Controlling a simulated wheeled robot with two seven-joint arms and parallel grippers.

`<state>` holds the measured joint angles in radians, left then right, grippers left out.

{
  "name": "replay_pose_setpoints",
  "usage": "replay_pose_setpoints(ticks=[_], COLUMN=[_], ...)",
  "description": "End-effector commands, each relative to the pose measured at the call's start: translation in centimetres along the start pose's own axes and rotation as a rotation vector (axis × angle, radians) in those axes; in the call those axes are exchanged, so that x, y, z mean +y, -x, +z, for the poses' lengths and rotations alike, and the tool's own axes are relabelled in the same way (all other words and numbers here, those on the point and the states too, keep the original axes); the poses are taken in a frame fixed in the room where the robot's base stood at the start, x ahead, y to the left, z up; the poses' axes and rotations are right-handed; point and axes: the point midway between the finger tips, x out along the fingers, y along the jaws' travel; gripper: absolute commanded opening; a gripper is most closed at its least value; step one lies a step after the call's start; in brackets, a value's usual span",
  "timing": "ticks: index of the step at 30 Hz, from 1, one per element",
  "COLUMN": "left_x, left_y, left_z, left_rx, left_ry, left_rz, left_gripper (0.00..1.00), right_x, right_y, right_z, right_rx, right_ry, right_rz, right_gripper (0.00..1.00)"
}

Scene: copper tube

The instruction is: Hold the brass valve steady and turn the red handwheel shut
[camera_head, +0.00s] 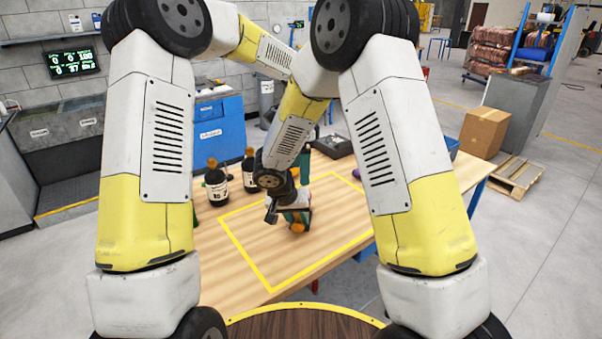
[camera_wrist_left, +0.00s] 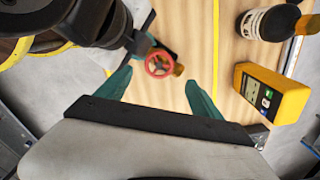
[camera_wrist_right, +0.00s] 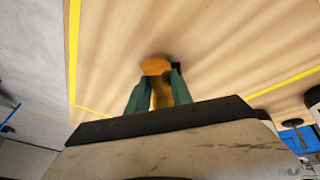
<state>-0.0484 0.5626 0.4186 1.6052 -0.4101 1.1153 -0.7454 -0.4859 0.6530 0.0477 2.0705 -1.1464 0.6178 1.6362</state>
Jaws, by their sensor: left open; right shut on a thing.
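The brass valve (camera_wrist_right: 157,67) is between the teal fingers of my right gripper (camera_wrist_right: 160,80), which is shut on it over the wooden table. It also shows low in the middle of the head view (camera_head: 297,227). In the left wrist view, the red handwheel (camera_wrist_left: 159,62) faces the camera, with part of the brass body (camera_wrist_left: 178,70) beside it. My left gripper (camera_wrist_left: 158,80) is open and empty. Its fingers are spread to either side of the handwheel in that view, with no visible contact. In the head view, my arms largely hide the left gripper and the handwheel.
A yellow instrument (camera_wrist_left: 270,94) with a screen lies near my left gripper. Two dark bottles (camera_head: 216,186) (camera_head: 249,170) stand left of the valve. A black tray (camera_head: 333,146) sits at the back of the table. The yellow-taped area (camera_head: 255,250) is clear in front.

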Motion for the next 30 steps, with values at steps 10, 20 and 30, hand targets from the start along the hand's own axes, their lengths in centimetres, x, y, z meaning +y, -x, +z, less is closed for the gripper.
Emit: replay_pose_setpoints(ticks=[10,20,30], left_x=[0.1,0.0,0.0], left_y=[1.4,3.6,2.8], left_z=[-0.1,-0.1,-0.1], left_rx=[-0.018,-0.007,-0.005], left_ry=[0.653,1.362,1.547], left_rz=[0.002,0.000,0.003], left_gripper=[0.76,0.76,0.76], right_x=[0.0,0.0,0.0], right_y=[0.0,0.0,0.0], right_z=[0.0,0.0,0.0], right_rx=[0.001,0.001,0.001], right_ry=[0.000,0.000,0.000], right_rz=[0.000,0.000,0.000], right_gripper=[0.00,0.00,0.00])
